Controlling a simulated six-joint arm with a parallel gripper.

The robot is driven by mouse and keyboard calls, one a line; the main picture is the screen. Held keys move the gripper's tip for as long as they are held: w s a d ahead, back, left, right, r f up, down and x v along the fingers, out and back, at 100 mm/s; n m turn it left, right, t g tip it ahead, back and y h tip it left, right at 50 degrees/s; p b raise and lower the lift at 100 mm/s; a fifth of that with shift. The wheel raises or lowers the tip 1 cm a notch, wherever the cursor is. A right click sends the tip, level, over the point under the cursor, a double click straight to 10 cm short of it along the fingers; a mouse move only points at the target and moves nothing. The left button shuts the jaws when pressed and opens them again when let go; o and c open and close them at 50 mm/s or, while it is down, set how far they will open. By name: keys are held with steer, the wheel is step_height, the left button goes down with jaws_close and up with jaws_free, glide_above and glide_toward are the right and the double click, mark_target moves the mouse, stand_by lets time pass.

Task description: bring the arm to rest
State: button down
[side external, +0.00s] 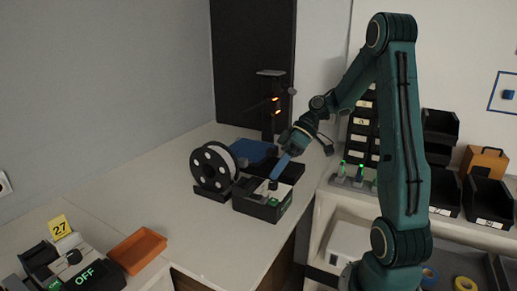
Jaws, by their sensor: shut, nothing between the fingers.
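My gripper (280,170) hangs at the end of my green arm, pointing down and to the left. Its blue fingers are shut with nothing between them. The fingertips are over or close to a small dark open box (262,208) with a green mark on its front, near the counter's right edge. I cannot tell whether the fingertips touch the box or what lies in it.
A filament spool (212,168) stands left of the dark box, with a blue item (254,152) behind. An orange tray (136,250) and an "OFF" box (90,278) are at the lower left. Black bins (487,200) stand at right. The counter's left middle is clear.

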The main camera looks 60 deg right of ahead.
steer(key=shift+a, duration=0.1)
steer(key=shift+a+r+h, duration=0.3)
steer(key=shift+a, duration=0.25)
steer(key=s+a+r+m+g+h, duration=0.1)
steer(key=s+a+r+h, duration=0.25)
steer(key=a, duration=0.55)
steer(key=s+a+r+m+t+h, duration=0.2)
steer(key=s+a+r+m+h, duration=0.1)
steer(key=s, duration=0.6)
steer(key=shift+r+t+h, duration=0.4)
steer(key=shift+r+h, duration=0.25)
steer(key=shift+r, duration=0.15)
